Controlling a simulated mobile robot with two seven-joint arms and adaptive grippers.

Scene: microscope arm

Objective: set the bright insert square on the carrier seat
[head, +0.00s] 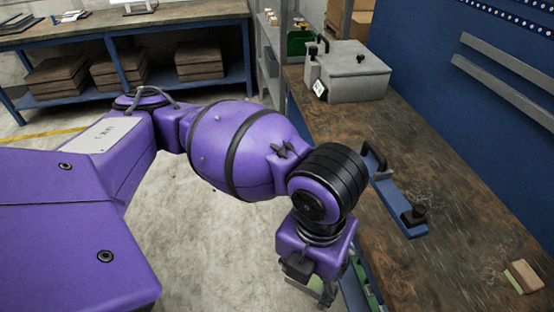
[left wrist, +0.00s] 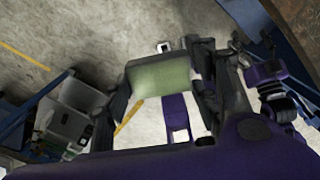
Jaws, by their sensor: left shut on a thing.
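My left gripper (head: 325,292) is low beside the bench's near edge in the head view, pointing down. In the left wrist view, the left gripper (left wrist: 165,90) is shut on a pale green block (left wrist: 160,74), which looks like the bright insert. The block sits between the two dark fingers, with floor behind it. In the head view it is mostly hidden by the gripper. A blue plate (head: 392,202) with a black handle and a black knob lies on the bench; I cannot tell whether it is the carrier seat. My right gripper is not clearly seen.
The worn brown bench (head: 455,245) runs along the right. A grey lidded box (head: 350,72) stands at its far end. A small tan and green block (head: 523,276) lies at the lower right. The bench between them is mostly clear.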

